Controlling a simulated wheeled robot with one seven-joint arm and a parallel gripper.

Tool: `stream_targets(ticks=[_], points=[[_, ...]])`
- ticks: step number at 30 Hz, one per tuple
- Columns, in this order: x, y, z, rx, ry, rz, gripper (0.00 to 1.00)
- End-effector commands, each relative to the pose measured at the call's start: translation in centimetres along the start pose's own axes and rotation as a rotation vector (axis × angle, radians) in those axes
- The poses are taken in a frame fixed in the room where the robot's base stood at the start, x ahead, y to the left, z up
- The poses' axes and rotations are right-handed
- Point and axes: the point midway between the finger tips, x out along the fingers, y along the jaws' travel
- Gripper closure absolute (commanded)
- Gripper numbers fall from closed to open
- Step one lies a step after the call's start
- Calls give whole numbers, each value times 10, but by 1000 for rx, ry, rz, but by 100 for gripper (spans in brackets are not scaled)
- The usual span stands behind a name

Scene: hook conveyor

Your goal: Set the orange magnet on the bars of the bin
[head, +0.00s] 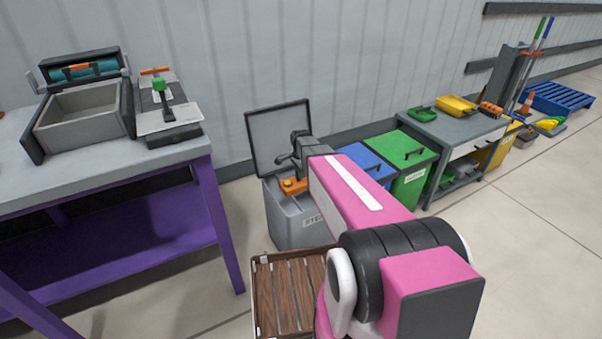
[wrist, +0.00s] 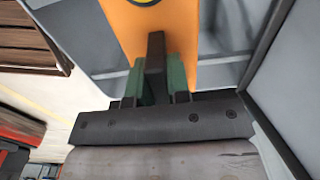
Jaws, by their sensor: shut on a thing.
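The orange magnet (head: 292,187) is at the mouth of the grey bin (head: 290,228), whose lid (head: 278,135) stands open at the back. My gripper (head: 297,168) is above the magnet. In the wrist view the orange magnet (wrist: 185,50) fills the top middle, and my gripper (wrist: 156,65) has its green pads closed on the magnet's dark upright handle (wrist: 156,52). A pale grey strip shows on both sides of the magnet and may be a bar of the bin. I cannot tell whether the magnet touches it.
A blue bin (head: 365,165) and a green bin (head: 412,180) stand to the right. A slatted wooden tray (head: 292,295) is in front of the grey bin. A purple-legged workbench (head: 217,210) is on the left. Clear floor lies at far right.

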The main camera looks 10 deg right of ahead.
Motion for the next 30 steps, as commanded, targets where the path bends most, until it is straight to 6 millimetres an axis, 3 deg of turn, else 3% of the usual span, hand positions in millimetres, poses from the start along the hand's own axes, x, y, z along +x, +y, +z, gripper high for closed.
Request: stream_targets(ticks=[12,13,15,24,30], points=[[2,0,0,0,0,-1,100],[2,0,0,0,0,-1,73],[2,0,0,0,0,-1,53],[2,0,0,0,0,0,53],[-16,1,0,0,0,0,53]])
